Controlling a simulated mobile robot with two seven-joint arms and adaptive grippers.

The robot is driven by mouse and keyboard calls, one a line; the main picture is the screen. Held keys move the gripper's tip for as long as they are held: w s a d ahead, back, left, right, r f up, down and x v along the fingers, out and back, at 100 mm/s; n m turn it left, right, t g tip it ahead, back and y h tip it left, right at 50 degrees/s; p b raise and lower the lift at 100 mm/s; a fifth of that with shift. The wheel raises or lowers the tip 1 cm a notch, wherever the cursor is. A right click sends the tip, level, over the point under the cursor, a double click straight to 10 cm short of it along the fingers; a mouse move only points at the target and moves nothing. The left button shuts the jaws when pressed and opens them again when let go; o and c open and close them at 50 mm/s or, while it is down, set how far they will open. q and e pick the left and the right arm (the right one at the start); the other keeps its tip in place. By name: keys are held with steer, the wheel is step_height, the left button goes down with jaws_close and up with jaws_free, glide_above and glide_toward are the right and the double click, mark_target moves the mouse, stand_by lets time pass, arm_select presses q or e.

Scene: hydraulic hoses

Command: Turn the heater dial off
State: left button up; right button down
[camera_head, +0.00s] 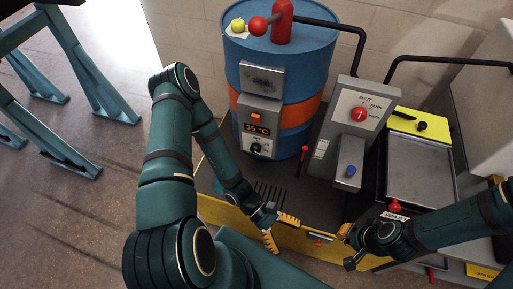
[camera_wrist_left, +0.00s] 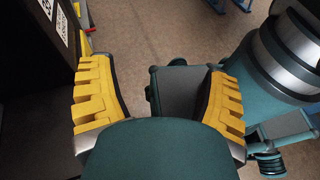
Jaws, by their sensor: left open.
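The heater panel (camera_head: 258,127) is a grey box on the front of the blue and orange drum (camera_head: 311,123). Its display reads about 35 °C, with an orange button above it. The black heater dial (camera_head: 256,148) sits low on the panel; its setting is too small to read. My left gripper (camera_head: 279,231) is below and right of the dial, apart from it. It is open and empty, its yellow fingers spread wide in the left wrist view (camera_wrist_left: 160,98). My right gripper (camera_head: 347,247) is at the lower right, away from the panel; its jaw opening is unclear.
A grey valve box (camera_head: 353,118) with a red knob stands right of the drum. A yellow barrier (camera_head: 224,212) runs along the front edge. A metal tray (camera_head: 420,165) lies at right.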

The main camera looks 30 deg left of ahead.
arm_select(q)
steer(key=w+n+t+h, duration=0.2)
steer(key=w+n+t, duration=0.2)
steer(key=n, duration=0.1)
steer(key=n+t+y, duration=1.6)
steer(key=n+y, duration=0.4)
steer(key=n, duration=0.2)
glide_toward(254, 150)
steer(key=b+x, duration=0.1)
steer(key=x, duration=1)
steer(key=shift+b, duration=0.3)
steer(key=shift+d, duration=0.1)
steer(key=c, duration=1.2)
